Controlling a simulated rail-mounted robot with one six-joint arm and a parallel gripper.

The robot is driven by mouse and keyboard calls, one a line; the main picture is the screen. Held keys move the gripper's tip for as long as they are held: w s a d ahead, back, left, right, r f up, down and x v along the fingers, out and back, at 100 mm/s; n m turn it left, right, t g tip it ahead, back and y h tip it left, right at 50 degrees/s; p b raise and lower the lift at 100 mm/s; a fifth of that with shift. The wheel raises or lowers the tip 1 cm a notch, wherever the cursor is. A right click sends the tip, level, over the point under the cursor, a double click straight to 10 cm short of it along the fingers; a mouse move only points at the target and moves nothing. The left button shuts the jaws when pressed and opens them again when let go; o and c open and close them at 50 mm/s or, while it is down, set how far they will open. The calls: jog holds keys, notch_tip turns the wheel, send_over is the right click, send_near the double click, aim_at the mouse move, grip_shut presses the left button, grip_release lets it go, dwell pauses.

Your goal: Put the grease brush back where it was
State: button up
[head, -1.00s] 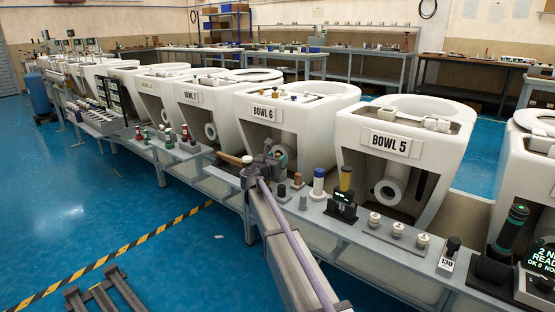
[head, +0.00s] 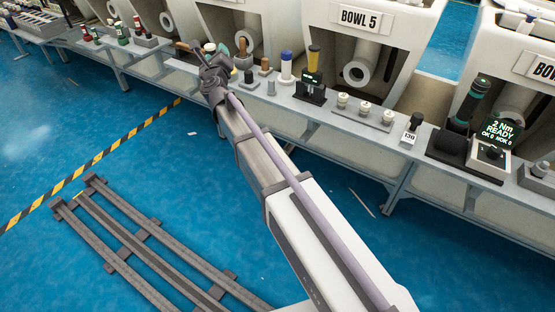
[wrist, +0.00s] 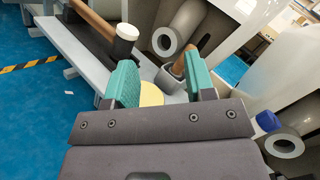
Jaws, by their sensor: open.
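My gripper (wrist: 160,80) is open, its two green fingers apart with nothing held between them. In the head view my gripper (head: 221,52) is over the bench edge, in front of the bowls. A wooden handle (wrist: 193,44), which looks like the grease brush, stands tilted in a grey cup (wrist: 174,76) just beyond the fingers.
A wooden-handled tool with a white-ended dark head (wrist: 127,32) lies left of the fingers. A white bottle with a blue cap (head: 286,68) and a dark stand with a yellow-topped tool (head: 312,82) are to the right. White toilet bowls with open undersides stand behind.

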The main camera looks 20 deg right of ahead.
jog(key=s+f+n+g+y, duration=0.45)
jog(key=s+f+n, duration=0.25)
jog(key=s+n, duration=0.4)
jog(key=s+f+n+g+y, duration=0.4)
jog(key=s+f+n+g, duration=0.2)
jog(key=s+n, duration=0.55)
jog(key=s+d+f+n+g+h, duration=0.2)
jog(key=s+d+f+n+g, duration=0.1)
jog(key=s, duration=0.5)
jog(key=s+d+f+n+g+h, duration=0.3)
jog(key=s+d+n+g, duration=0.2)
jog(key=s+d, duration=0.2)
jog(key=shift+s+f+g, duration=0.15)
jog(key=shift+s+g, duration=0.2)
jog(key=shift+s, duration=0.45)
notch_tip(320, 180, up, 39)
jog(key=p, duration=3.8)
jog(key=shift+f+p, duration=0.2)
jog(key=shift+p, duration=0.1)
